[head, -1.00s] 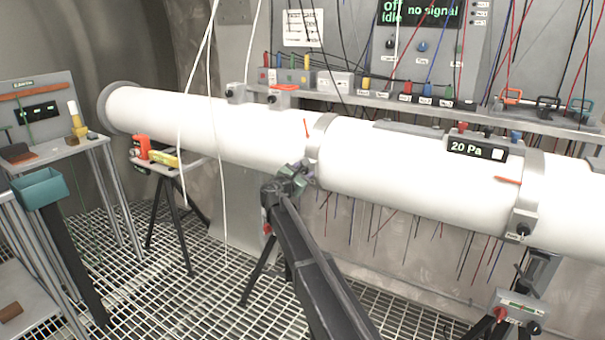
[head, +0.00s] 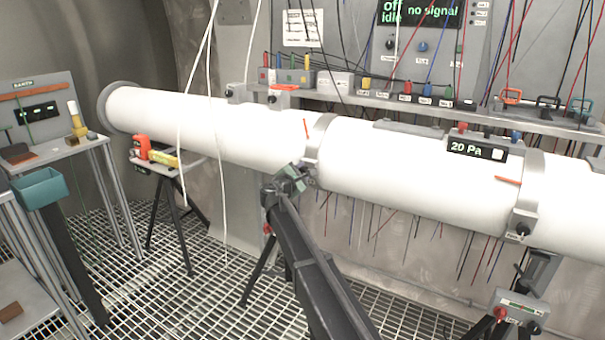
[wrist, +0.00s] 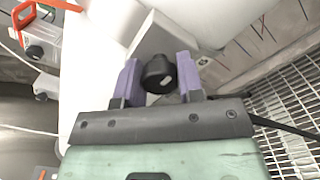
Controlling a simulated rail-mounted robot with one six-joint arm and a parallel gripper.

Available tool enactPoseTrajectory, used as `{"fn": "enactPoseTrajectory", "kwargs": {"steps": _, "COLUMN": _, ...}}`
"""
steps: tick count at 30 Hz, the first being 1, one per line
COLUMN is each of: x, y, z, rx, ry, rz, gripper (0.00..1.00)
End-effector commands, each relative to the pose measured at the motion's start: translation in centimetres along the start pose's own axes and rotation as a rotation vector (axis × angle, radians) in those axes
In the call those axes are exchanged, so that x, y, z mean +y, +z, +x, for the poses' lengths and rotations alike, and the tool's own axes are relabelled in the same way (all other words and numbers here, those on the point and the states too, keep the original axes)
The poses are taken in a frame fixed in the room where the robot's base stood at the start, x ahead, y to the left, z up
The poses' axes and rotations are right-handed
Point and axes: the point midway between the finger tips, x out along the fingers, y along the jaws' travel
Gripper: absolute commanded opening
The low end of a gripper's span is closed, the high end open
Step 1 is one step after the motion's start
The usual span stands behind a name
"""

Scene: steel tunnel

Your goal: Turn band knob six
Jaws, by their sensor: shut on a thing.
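A black knob (wrist: 158,75) with a pale mark sits between the purple fingers of my gripper (wrist: 157,67) in the wrist view. My gripper is shut on this knob. In the head view, my gripper (head: 301,173) is at the lower front of the grey band (head: 320,135) around the white pipe (head: 425,175). The knob is mostly hidden there, and no number on it can be read. An orange lever (head: 306,128) is at the band. Another grey band (head: 530,185) to the right has a dark knob (head: 523,229) low on its front.
A panel reading 20 Pa (head: 477,148) is on the pipe. White cables hang in front of the pipe on the left. A small grey box (head: 523,308) is at the lower right. A teal bin (head: 40,188) and a side bench (head: 50,150) are at the left. Grating covers the floor.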

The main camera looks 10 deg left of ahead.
Motion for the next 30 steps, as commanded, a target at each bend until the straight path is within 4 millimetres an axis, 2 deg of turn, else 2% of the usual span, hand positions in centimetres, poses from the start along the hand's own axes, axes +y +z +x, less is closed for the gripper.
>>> {"fn": "enactPoseTrajectory", "kwargs": {"steps": 30, "x": -0.01, "y": 0.02, "z": -0.06, "rx": 0.0, "ry": -0.001, "rz": 0.963, "gripper": 0.11}}
